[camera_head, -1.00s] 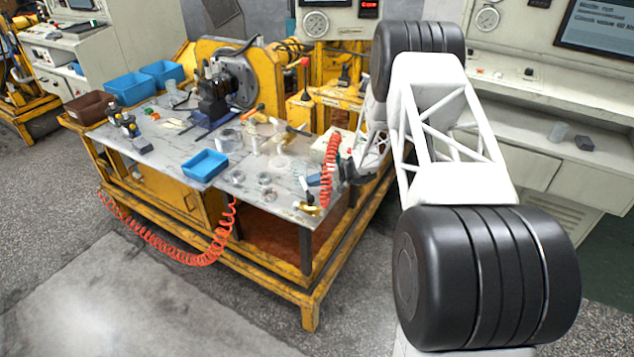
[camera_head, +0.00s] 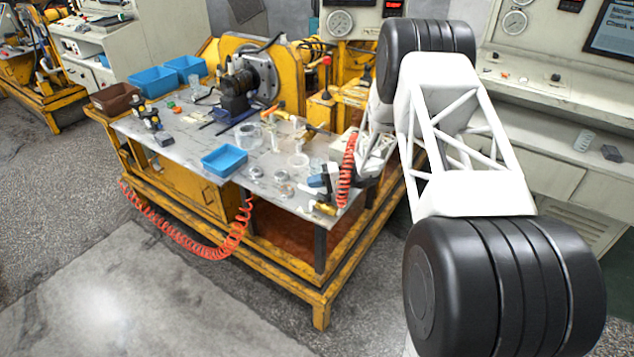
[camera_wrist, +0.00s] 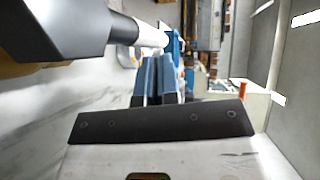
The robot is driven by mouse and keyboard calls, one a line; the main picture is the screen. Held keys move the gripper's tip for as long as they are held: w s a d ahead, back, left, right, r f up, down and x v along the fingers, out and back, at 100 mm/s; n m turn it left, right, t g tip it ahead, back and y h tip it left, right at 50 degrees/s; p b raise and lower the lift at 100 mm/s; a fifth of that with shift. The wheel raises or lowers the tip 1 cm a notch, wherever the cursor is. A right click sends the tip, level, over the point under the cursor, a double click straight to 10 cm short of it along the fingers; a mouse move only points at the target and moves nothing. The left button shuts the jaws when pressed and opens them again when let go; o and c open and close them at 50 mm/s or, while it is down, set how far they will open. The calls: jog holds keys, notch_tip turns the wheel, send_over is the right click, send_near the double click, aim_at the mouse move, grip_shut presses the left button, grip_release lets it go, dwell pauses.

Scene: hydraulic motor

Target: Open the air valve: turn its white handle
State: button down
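The air valve (camera_head: 325,208) is a small brass-coloured fitting at the table's front right corner, beside the coiled orange hose. In the wrist view its dark end (camera_wrist: 65,25) fills the upper left, and its white handle (camera_wrist: 152,37) sticks out from it to the right. My gripper (camera_wrist: 158,60) has blue fingers that lie close together with hardly any gap. The fingertips are just below the white handle in the picture; whether they touch it I cannot tell. In the head view my gripper (camera_head: 318,181) is small, low over the table corner by the valve.
The metal table (camera_head: 190,150) holds a blue tray (camera_head: 224,160), clear jars, loose metal parts and a motor (camera_head: 236,85). The coiled orange hose (camera_head: 347,170) hangs close to my gripper. A control console (camera_head: 540,95) stands behind at right.

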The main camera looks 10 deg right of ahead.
jog(key=shift+s+a+f, duration=0.35)
jog(key=shift+s+a, duration=0.05)
jog(key=shift+a, duration=0.15)
jog(key=shift+s+d, duration=0.1)
jog(key=shift+d, duration=0.35)
jog(key=w+v, duration=0.1)
jog(key=v, duration=0.6)
jog(key=shift+d+r, duration=0.35)
jog(key=shift+r, duration=0.05)
jog(key=shift+s, duration=0.1)
jog(key=shift+r, duration=0.1)
